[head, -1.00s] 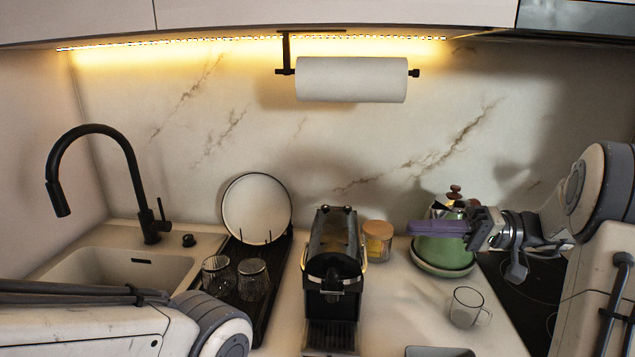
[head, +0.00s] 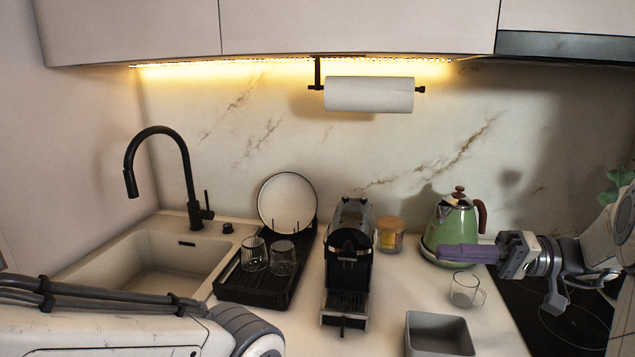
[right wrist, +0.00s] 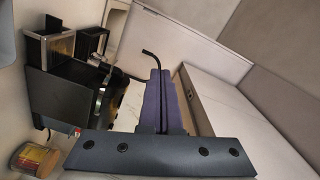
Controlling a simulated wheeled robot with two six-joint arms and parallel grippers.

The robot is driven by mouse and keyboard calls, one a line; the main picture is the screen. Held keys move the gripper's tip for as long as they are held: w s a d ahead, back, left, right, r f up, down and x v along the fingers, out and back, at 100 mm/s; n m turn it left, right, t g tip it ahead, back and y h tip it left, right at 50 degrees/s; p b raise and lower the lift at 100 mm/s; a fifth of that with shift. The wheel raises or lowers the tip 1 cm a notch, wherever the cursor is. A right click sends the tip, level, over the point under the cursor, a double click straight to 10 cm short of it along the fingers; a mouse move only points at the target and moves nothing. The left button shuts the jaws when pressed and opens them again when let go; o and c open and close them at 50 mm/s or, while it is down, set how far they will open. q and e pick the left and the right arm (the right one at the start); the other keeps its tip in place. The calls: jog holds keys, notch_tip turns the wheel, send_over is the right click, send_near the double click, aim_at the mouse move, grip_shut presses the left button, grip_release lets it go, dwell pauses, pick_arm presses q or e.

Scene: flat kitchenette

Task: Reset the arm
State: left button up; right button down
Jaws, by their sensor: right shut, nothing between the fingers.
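My right gripper (head: 472,254) comes in from the right in the head view. Its purple fingers are shut and empty, pointing left in front of the green kettle (head: 456,222) and above the glass mug (head: 465,289). In the right wrist view the two fingers (right wrist: 160,100) lie together with nothing between them. My left arm shows at the lower left of the head view, but its gripper is out of the picture.
A coffee machine (head: 348,250) stands mid-counter, with a jar (head: 390,238) beside it. A black rack (head: 255,288) holds two glasses and a plate (head: 287,203). A grey bin (head: 440,335) is at the front. The sink (head: 150,265) is at left, the cooktop (head: 560,310) at right.

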jog(key=s+a+f+g+h, duration=0.3)
jog(key=s+a+f, duration=0.1)
jog(key=a, duration=0.4)
jog(key=s+a+f+g+h, duration=0.3)
jog(key=s+a+g, duration=0.1)
jog(key=a, duration=0.4)
jog(key=s+a+f+n+t+h, duration=0.1)
jog(key=s+f+n+t+h, duration=0.1)
jog(key=s+f+h, duration=0.3)
jog(key=s+f+n+t+h, duration=0.2)
jog(key=s+f+n+h, duration=0.1)
jog(key=s, duration=0.6)
jog(key=shift+a+f+h, duration=0.4)
jog(key=shift+f+h, duration=0.5)
jog(key=shift+h, duration=0.4)
